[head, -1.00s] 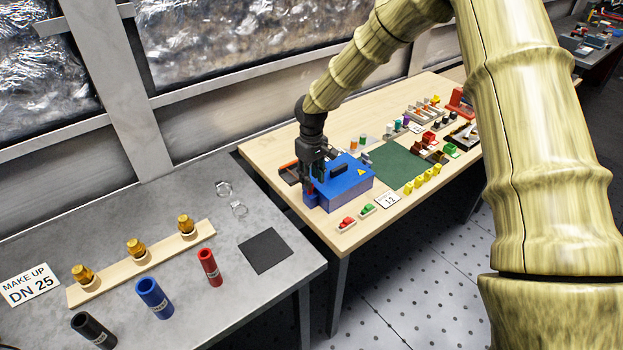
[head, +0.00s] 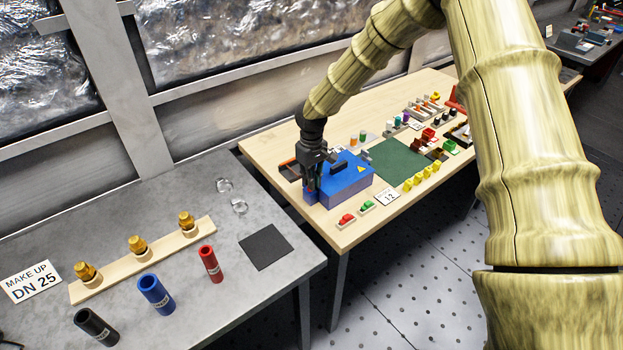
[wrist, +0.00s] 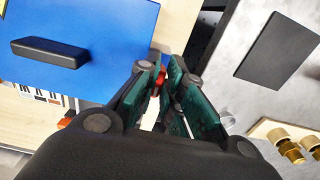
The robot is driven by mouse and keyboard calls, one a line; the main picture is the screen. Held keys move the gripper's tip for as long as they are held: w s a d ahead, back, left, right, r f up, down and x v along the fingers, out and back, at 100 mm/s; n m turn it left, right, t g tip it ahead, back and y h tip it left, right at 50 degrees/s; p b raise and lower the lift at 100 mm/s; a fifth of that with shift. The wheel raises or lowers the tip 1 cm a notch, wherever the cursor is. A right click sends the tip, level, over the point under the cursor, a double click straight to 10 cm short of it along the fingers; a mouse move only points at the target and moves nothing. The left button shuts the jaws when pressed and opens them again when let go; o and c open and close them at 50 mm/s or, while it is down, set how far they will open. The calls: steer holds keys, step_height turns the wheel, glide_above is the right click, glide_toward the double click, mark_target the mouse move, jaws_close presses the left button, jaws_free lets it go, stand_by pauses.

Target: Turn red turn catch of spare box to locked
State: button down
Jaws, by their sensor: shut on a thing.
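The blue spare box (head: 345,188) stands at the left end of the wooden table, with a black handle and a yellow warning mark on its lid. It also shows at the upper left of the wrist view (wrist: 105,65). My gripper (head: 311,188) points down at the box's left side. In the wrist view its green-padded fingers (wrist: 162,82) are closed around the red turn catch (wrist: 163,75) at the edge of the box. Only a sliver of red shows between the fingertips, so the catch's angle cannot be told.
Red and green small parts (head: 347,220) lie in front of the box. A green mat (head: 400,162) and several small parts lie to its right. The grey table (head: 205,265) at the left bears brass fittings, coloured tubes and a black mat (head: 266,247).

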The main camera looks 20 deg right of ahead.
steer(key=shift+m, duration=0.3)
steer(key=m+b, duration=0.2)
steer(key=m, duration=0.2)
steer(key=shift+a, duration=0.2)
steer(key=m, duration=0.6)
steer(key=shift+w+a+m+b, duration=0.1)
steer(key=shift+a+m+b, duration=0.1)
steer(key=shift+m+b, duration=0.2)
steer(key=m, duration=0.6)
steer(key=shift+w+a, duration=0.15)
steer(key=shift+w, duration=0.05)
steer(key=shift+m, duration=0.3)
steer(key=c, duration=1.5)
jaws_free()
steer(key=shift+c, duration=0.2)
